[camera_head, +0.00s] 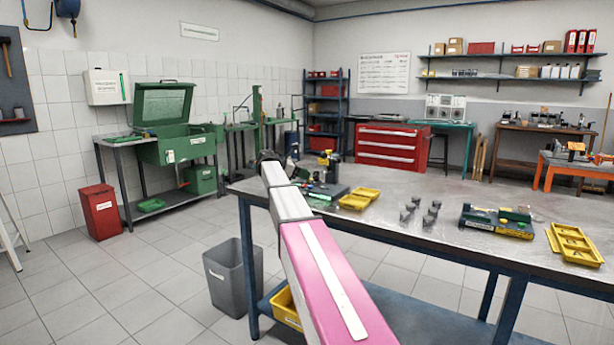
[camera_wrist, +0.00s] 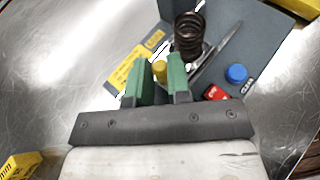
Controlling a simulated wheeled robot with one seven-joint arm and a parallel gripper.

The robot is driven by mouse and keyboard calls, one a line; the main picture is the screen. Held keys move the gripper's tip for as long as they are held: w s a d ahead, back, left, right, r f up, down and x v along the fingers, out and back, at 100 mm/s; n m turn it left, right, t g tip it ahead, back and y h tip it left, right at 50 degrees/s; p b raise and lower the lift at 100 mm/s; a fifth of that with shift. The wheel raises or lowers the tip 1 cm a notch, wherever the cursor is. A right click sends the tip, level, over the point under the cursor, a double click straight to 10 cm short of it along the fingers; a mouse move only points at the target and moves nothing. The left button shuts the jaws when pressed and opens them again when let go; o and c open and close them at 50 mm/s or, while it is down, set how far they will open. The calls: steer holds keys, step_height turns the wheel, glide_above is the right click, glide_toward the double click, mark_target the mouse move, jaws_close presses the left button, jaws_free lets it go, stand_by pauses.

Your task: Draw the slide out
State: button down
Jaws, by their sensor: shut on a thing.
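In the wrist view, my gripper (camera_wrist: 160,74) has its two green fingers closed on either side of a small yellow knob (camera_wrist: 159,70). The knob is at the near edge of a dark grey fixture (camera_wrist: 262,42) that lies on the metal bench. I take the knob to belong to the slide; the slide's body is hard to make out behind the fingers. A dark coil spring (camera_wrist: 189,35) stands upright on the fixture just beyond. In the head view, the fixture (camera_head: 326,191) shows on the bench near the end of my arm; my fingertips are hidden there.
A blue knob (camera_wrist: 236,73) and a red piece (camera_wrist: 214,93) sit right of my fingers. A yellow label plate (camera_wrist: 136,64) lies left. In the head view, a yellow tray (camera_head: 358,200), several small dark parts (camera_head: 421,213) and a green-yellow device (camera_head: 497,221) stand farther right on the bench.

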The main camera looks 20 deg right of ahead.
steer(key=c, duration=1.3)
jaws_free()
steer(key=shift+c, duration=0.2)
steer(key=shift+a, duration=0.15)
steer(key=v, duration=1)
steer(key=shift+a+r, duration=0.2)
steer(key=shift+a, duration=0.05)
